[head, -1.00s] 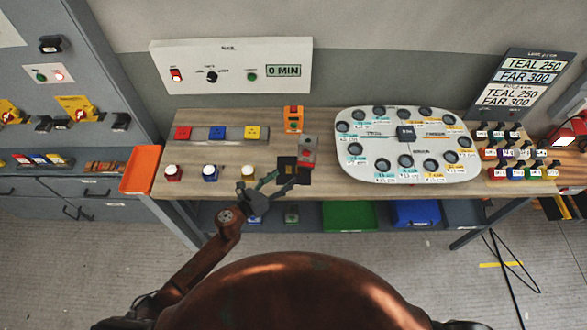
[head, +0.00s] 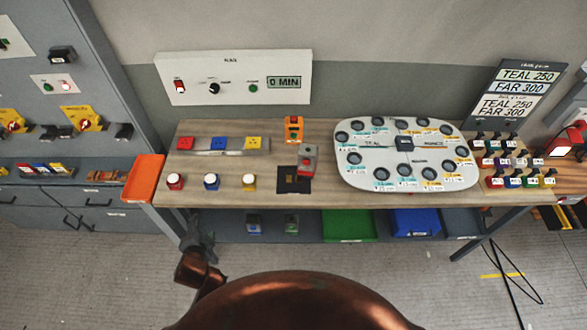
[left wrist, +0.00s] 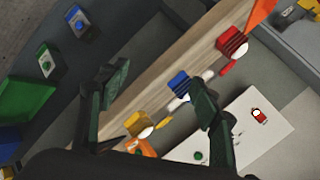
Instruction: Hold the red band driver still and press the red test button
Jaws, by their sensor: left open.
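A red-bodied piece with a white domed top (head: 175,181) stands at the bench's front left, with matching blue (head: 211,181) and yellow (head: 249,182) pieces to its right. The red one also shows in the left wrist view (left wrist: 232,42). A flat red block (head: 186,143) sits behind it on a grey strip. I cannot tell which red item is the driver or the test button. My left gripper (head: 198,245) is open and empty, in front of and below the bench's left front edge; its spread fingers show in the left wrist view (left wrist: 160,95). My right gripper is out of view.
An orange tray (head: 143,178) is at the bench's left end. A grey and red device (head: 307,160) stands beside a dark square pad (head: 293,186). A white oval board (head: 348,180) and a rack of small coloured pieces are at the right. A white panel (head: 230,70) has a red switch.

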